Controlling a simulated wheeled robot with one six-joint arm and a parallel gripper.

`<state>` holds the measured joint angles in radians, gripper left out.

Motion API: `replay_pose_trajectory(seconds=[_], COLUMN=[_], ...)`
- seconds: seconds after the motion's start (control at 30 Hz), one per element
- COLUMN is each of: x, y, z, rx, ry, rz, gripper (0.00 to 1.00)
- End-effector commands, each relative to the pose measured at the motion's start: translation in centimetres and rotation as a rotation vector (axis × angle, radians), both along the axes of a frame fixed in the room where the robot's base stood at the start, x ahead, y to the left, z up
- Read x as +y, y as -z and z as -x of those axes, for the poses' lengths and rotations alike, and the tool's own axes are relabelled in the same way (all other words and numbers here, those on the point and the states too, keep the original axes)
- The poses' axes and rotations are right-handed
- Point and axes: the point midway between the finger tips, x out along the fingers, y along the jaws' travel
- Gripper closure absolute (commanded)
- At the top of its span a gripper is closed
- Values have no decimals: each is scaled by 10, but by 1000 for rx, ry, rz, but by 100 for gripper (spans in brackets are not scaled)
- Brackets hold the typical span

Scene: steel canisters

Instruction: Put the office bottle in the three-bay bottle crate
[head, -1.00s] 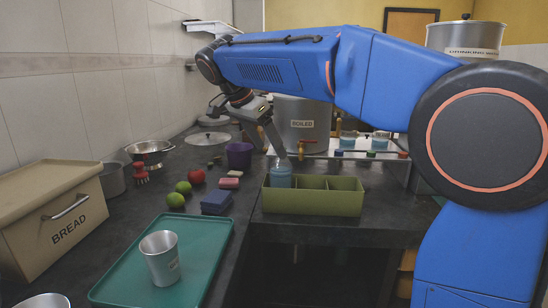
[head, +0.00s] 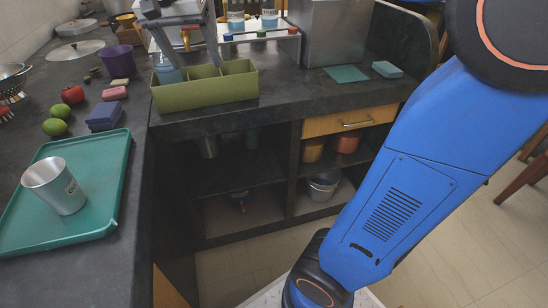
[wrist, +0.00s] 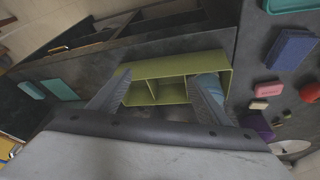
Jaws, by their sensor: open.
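The green three-bay bottle crate (head: 205,96) stands on the dark counter. A blue bottle (head: 168,72) stands upright in its left bay in the head view; I can read no label on it, so I cannot confirm it is the office bottle. My gripper (head: 198,66) is open over the crate, with one finger in front of part of the bottle and the other farther right. In the wrist view my gripper (wrist: 162,76) has its fingers spread across the crate (wrist: 150,71). The bottle (wrist: 212,84) is partly hidden by the right finger there. The middle and right bays look empty.
Two labelled bottles (head: 236,18) stand on a rack behind the crate, beside a metal box (head: 330,32). A green tray (head: 105,200) with a metal cup (head: 54,186) lies at left. A blue block (head: 104,117) sits left of the crate.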

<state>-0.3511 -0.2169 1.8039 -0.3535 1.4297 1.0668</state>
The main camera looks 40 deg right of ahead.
Motion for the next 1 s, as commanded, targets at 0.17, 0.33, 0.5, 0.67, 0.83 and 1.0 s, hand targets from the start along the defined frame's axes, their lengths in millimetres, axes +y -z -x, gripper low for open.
replay_pose_trajectory(seconds=[0.17, 0.33, 0.5, 0.67, 0.83, 1.0], x=[-33, -52, -64, -69, -71, -70], y=[37, 78, 123, 166, 198, 210], z=[55, 104, 152, 191, 215, 223], rx=[22, 23, 3, -29, -57, -67], ry=[-164, -320, -468, -588, -671, -703], rz=[-36, -61, -73, -67, -54, -46], gripper=[29, 29, 29, 29, 29, 29])
